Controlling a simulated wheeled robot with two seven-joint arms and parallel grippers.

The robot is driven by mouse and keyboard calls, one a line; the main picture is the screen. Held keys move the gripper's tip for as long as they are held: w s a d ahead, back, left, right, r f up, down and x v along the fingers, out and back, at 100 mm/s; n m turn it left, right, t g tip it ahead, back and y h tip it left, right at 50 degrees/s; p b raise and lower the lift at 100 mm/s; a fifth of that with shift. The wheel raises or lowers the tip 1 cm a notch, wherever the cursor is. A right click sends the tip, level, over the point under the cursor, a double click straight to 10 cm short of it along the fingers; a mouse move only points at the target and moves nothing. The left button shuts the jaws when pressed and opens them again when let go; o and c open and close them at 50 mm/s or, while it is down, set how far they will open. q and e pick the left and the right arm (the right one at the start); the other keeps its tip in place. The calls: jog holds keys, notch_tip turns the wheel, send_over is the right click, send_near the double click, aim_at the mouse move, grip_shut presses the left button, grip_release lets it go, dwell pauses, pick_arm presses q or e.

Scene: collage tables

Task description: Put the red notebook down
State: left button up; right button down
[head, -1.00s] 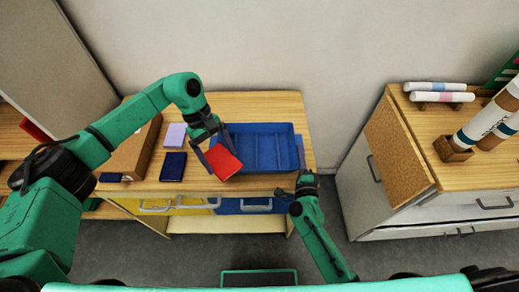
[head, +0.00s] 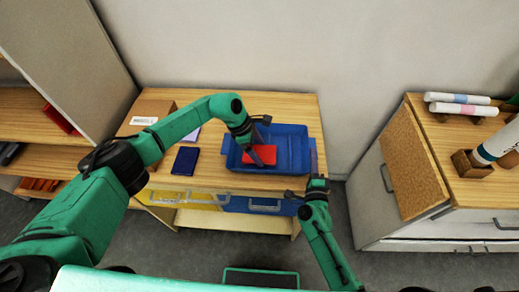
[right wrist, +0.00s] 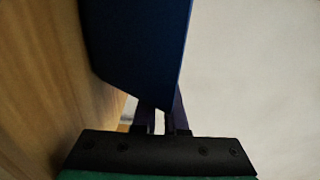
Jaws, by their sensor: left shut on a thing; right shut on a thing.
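The red notebook (head: 262,156) is in the left part of the blue tray (head: 295,131), low and nearly flat. I cannot tell whether it touches the tray floor. My left gripper (head: 256,150) comes down over the tray and is shut on the notebook, with its fingers hiding part of the cover. My right gripper (head: 314,158) is at the tray's right end, shut on its side wall. In the right wrist view the blue tray wall (right wrist: 140,45) runs down between the fingers (right wrist: 163,118).
A dark blue notebook (head: 185,160) and a partly hidden lilac one (head: 192,135) lie left of the tray on the wooden table (head: 222,180). A cardboard box (head: 148,112) stands at the left. The right part of the tray is empty. A cabinet (head: 400,205) stands to the right.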

pick_arm(q)
jog(key=shift+f, duration=0.4)
jog(key=o, duration=1.1)
jog(key=shift+f, duration=0.1)
jog(key=shift+r, duration=0.3)
pick_arm(e)
jog(key=c, duration=0.9)
grip_release()
pick_arm(q)
jog(key=v, duration=1.2)
jog(key=shift+r, duration=0.25)
